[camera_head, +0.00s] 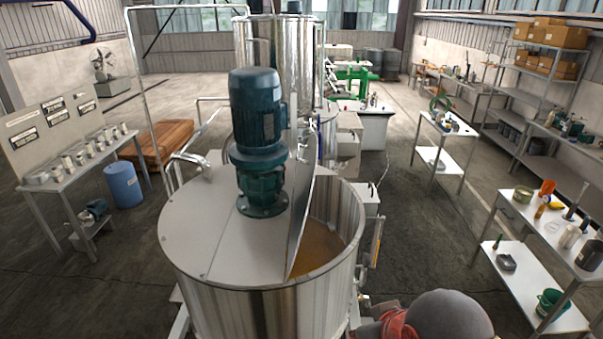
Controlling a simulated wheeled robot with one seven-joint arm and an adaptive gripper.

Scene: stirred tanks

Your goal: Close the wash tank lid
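The wash tank (300,312) is a large round steel vessel in the near middle of the head view. Its left part is covered by a fixed grey top (205,230) that carries a dark teal motor (258,140). The hinged lid (302,222) stands raised, nearly upright and seen almost edge-on, along the edge of the fixed top. The right part of the tank is open and shows brown-orange contents (322,245). I cannot make out my gripper in this view.
A grey rounded shape with red parts (440,318) fills the bottom edge, right of the tank. A side table (530,225) with bottles stands at right. At left are a table with pots (75,165) and a blue drum (124,184). Floor (420,225) between tank and right table is clear.

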